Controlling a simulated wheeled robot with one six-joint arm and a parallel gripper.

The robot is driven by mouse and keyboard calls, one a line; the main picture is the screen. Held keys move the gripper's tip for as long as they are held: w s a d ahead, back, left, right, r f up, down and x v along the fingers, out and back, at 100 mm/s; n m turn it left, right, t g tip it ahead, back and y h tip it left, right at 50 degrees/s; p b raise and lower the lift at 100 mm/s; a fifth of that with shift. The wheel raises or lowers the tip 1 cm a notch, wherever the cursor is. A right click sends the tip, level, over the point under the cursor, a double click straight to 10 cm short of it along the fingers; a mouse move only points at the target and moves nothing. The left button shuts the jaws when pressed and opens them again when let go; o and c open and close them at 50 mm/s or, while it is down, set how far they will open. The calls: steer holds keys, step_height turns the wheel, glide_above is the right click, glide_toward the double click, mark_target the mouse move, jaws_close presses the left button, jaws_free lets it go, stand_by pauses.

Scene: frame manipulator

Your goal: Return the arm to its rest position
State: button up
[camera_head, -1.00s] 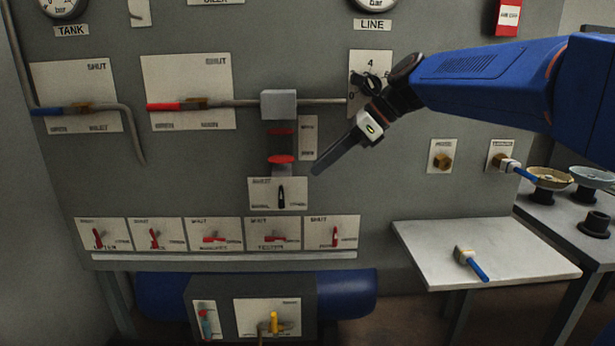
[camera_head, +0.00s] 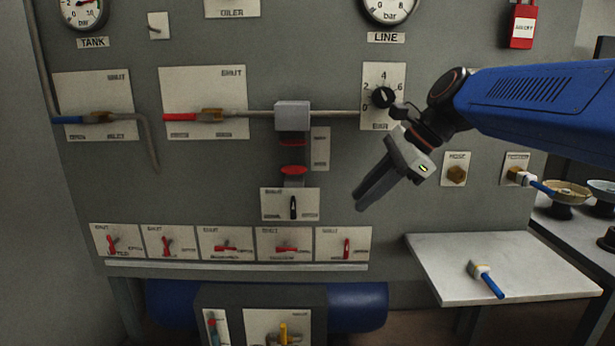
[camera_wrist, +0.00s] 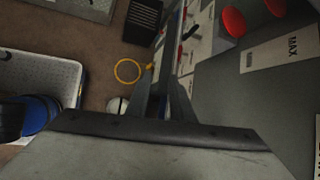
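My gripper (camera_head: 362,198) hangs in front of the grey panel (camera_head: 230,165), its two dark fingers pointing down and left. The fingers lie close together and look shut, with nothing held between them. They also show in the wrist view (camera_wrist: 178,40). My blue arm reaches in from the right. The gripper is below the black regulator knob (camera_head: 383,97) and to the right of the red buttons (camera_head: 293,170), apart from both as far as I can tell.
A white side table (camera_head: 520,250) at the lower right holds a blue-handled tool (camera_head: 487,280). Bowls (camera_head: 566,193) stand on a table behind it. Blue-handled hardware (camera_head: 535,182) sticks out at right.

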steer(key=s+d+f+n+t+h, duration=0.1)
steer(key=s+d+f+n+h, duration=0.2)
steer(key=s+d+f+n, duration=0.4)
steer(key=s+d+f+n+t+h, duration=0.1)
steer(key=s+d+f+n+h, duration=0.3)
steer(key=s+f, duration=1.1)
steer(key=d+n, duration=0.3)
steer(key=n, duration=0.3)
steer(key=shift+d+f, duration=0.2)
steer(key=shift+d, duration=0.15)
